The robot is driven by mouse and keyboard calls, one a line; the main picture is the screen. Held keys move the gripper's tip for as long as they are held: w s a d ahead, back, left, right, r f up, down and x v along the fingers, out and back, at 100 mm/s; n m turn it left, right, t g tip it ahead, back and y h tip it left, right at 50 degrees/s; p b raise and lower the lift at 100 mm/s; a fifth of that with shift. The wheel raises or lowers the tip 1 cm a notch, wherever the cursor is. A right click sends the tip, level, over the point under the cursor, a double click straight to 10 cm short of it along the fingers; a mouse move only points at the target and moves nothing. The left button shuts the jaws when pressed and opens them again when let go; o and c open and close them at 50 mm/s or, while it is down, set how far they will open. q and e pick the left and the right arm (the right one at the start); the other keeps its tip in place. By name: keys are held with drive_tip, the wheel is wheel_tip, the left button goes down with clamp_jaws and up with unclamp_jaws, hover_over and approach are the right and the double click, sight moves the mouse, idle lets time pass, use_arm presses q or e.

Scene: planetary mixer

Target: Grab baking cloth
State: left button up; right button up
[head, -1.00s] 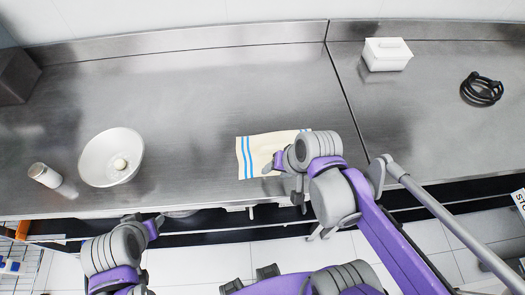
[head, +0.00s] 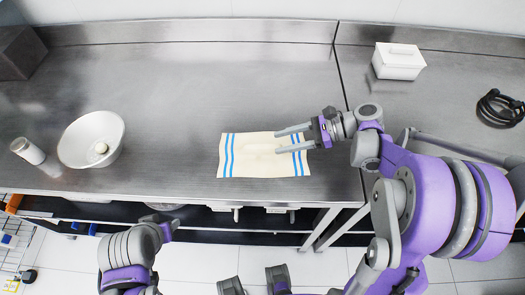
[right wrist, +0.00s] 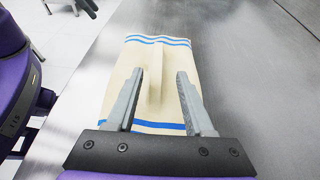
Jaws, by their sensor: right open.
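The baking cloth (head: 250,160) is cream with blue stripes near both ends and lies flat on the steel counter, close to its front edge. It also shows in the right wrist view (right wrist: 155,60), with a raised fold along its middle. My right gripper (head: 279,141) is open and empty, with its two fingers over the right half of the cloth. In the right wrist view the fingers (right wrist: 160,75) lie on either side of the fold; I cannot tell whether they touch the cloth. My left arm is low at the front, off the counter; its gripper fingers are not clearly visible.
A white bowl (head: 72,150) with a small pale item in it and a white-capped shaker (head: 27,151) stand at the left. A white lidded box (head: 398,61) and a coiled black cable-like item (head: 500,108) are at the right. The counter (head: 190,80) behind the cloth is clear.

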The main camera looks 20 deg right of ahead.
sight(265, 147)
drive_tip(key=x, duration=0.6)
drive_tip(key=shift+s+a+p, duration=0.1)
drive_tip(key=shift+a+p, duration=0.15)
drive_tip(key=shift+p, duration=0.05)
clamp_jaws()
